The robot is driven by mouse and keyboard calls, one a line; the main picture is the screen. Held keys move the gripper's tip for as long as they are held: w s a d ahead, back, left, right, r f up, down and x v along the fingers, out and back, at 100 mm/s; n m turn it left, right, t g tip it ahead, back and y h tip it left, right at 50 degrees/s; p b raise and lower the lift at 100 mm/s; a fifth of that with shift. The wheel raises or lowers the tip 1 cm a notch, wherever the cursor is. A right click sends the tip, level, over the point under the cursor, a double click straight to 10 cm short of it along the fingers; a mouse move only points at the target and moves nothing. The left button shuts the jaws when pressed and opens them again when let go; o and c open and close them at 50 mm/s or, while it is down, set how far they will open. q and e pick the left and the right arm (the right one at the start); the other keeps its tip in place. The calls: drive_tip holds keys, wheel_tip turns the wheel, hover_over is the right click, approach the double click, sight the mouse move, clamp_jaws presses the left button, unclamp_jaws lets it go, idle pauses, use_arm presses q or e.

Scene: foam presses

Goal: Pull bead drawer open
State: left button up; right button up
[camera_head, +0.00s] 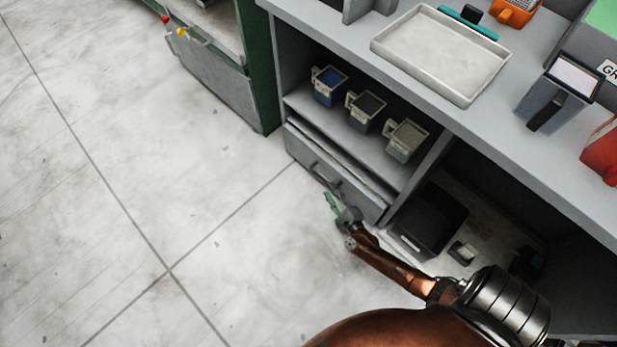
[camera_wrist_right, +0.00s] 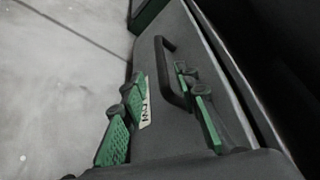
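The grey drawer (camera_head: 304,153) is low in the cabinet, below the shelf of containers. Its dark bar handle (camera_head: 326,179) is on the front; in the wrist view the handle (camera_wrist_right: 167,62) stands out from the drawer front (camera_wrist_right: 150,145), near a white label (camera_wrist_right: 146,104). A pale strip runs along the drawer's top edge; I cannot tell whether the drawer stands slightly open. My right gripper (camera_head: 338,206) is at the drawer front. In the wrist view its green-padded fingers (camera_wrist_right: 161,78) are apart, with part of the handle between them and no visible grip. My left gripper is out of view.
Several containers with handles, including a blue one (camera_head: 328,86), stand on the shelf above. A black bin (camera_head: 428,222) sits in the bay right of the drawer. A green-framed cabinet (camera_head: 258,70) stands left. The floor (camera_head: 215,200) before the drawer is clear.

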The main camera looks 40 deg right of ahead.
sight(323, 178)
drive_tip(key=b+x, duration=0.2)
drive_tip(key=x, duration=0.4)
drive_tip(key=shift+w+d+f, duration=0.15)
drive_tip(key=shift+w+f, duration=0.05)
drive_tip(key=shift+w, duration=0.15)
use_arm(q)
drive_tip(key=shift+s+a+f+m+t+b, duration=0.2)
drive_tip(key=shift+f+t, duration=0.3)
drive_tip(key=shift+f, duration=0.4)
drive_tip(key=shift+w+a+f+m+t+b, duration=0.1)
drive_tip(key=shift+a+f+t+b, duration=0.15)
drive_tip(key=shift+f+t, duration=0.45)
use_arm(e)
drive_tip(key=shift+w+d, duration=0.15)
drive_tip(key=shift+w, duration=0.4)
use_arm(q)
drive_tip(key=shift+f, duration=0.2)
use_arm(e)
drive_tip(key=shift+c, duration=0.7)
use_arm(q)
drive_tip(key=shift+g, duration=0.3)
use_arm(e)
clamp_jaws()
